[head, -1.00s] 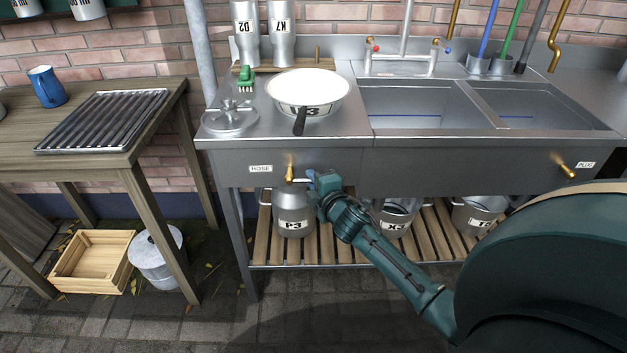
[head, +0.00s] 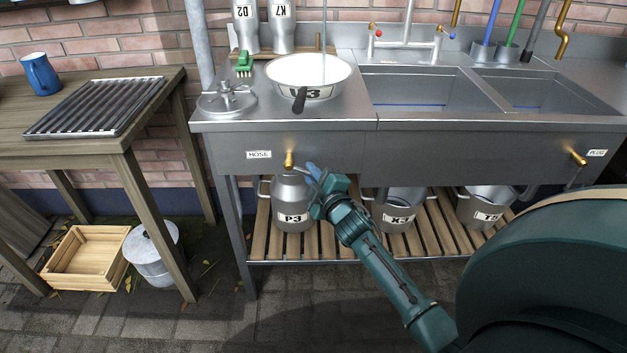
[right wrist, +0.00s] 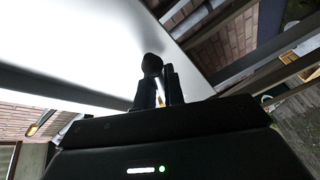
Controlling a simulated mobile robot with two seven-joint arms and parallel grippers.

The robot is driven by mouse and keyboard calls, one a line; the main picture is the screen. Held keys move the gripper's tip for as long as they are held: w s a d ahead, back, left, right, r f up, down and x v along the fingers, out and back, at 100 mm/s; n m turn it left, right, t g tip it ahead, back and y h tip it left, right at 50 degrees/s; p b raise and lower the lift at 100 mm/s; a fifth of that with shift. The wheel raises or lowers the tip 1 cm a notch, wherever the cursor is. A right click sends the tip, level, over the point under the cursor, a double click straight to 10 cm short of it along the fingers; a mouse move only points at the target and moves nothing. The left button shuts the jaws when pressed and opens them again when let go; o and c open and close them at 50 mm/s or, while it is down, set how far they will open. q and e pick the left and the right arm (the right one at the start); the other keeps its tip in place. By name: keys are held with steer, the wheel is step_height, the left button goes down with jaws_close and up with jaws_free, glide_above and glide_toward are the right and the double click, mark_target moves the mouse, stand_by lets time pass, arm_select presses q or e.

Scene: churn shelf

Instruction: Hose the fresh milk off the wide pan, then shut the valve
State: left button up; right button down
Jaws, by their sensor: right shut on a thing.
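The wide pan (head: 283,75) is white inside with a dark handle, and sits on the counter left of the sinks. I cannot tell milk from its white inside. A thin pale upright line shows above it; I cannot tell whether it is water. The brass hose valve (head: 289,159) sticks out of the counter front beside the HOSE label (head: 259,155). My right gripper (head: 314,175) is at this valve, shut on its lever, which it largely hides. In the right wrist view a dark knob (right wrist: 152,66) shows at the fingertips. My left gripper is not in view.
A second brass valve (head: 578,158) sits by the PLUG label at right. Pots P3 (head: 292,200), X3 (head: 399,212) and another stand on the slatted shelf below. A green brush (head: 244,63) and a lid (head: 226,102) lie near the pan. A wooden table (head: 90,150) stands left.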

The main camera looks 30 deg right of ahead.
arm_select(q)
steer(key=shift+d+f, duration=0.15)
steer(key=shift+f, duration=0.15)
arm_select(e)
steer(key=shift+f+m, duration=0.15)
steer(key=shift+m, duration=0.15)
steer(key=c, duration=1.5)
jaws_free()
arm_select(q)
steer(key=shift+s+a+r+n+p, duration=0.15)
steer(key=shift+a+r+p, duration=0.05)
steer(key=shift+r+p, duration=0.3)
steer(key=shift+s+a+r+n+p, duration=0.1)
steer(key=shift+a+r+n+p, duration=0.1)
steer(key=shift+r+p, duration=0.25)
arm_select(e)
steer(key=s+a, duration=0.1)
steer(key=s, duration=1.2)
steer(key=shift+a, duration=0.25)
